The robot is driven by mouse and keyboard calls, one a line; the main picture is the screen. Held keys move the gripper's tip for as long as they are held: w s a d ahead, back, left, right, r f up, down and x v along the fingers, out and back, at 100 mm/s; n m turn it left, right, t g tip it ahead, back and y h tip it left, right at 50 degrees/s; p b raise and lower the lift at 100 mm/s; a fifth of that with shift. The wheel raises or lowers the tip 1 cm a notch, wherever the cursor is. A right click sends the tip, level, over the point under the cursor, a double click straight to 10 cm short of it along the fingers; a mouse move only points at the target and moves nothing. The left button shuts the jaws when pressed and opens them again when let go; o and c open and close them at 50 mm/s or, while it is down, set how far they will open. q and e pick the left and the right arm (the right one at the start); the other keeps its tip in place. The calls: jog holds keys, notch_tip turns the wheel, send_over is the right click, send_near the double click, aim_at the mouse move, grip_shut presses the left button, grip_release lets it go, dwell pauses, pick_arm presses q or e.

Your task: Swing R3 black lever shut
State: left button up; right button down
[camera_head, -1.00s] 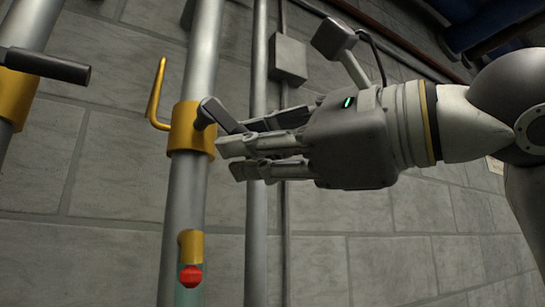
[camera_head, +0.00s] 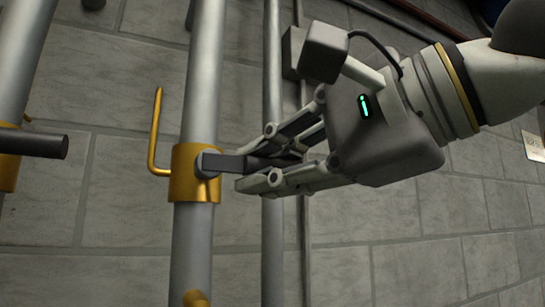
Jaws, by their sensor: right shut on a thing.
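The black lever (camera_head: 228,164) sits on a brass valve body (camera_head: 186,187) around a grey vertical pipe, in the head view. It points right from its pivot, nearly level and across the pipe. My right gripper (camera_head: 262,160) comes in from the right and is shut on the lever's outer part, one finger above it and one below. The fingers partly hide the lever's far end. Which valve is R3 cannot be read from any label here. My left gripper is not in view.
A hooked brass rod (camera_head: 155,135) rises left of the valve. Another black lever (camera_head: 32,143) on a second pipe is at the left edge. A thinner grey pipe (camera_head: 272,235) runs behind my fingers. A grey brick wall (camera_head: 420,265) stands behind.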

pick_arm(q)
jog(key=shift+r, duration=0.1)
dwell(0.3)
pick_arm(e)
jog(key=c, duration=1.4)
grip_release()
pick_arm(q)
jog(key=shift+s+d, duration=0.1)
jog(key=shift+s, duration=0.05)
pick_arm(e)
jog(key=shift+s, duration=0.1)
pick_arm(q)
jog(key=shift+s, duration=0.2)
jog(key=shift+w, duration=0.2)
pick_arm(e)
jog(key=v, duration=1.2)
jog(key=shift+a+r, duration=0.1)
jog(key=shift+r, duration=0.1)
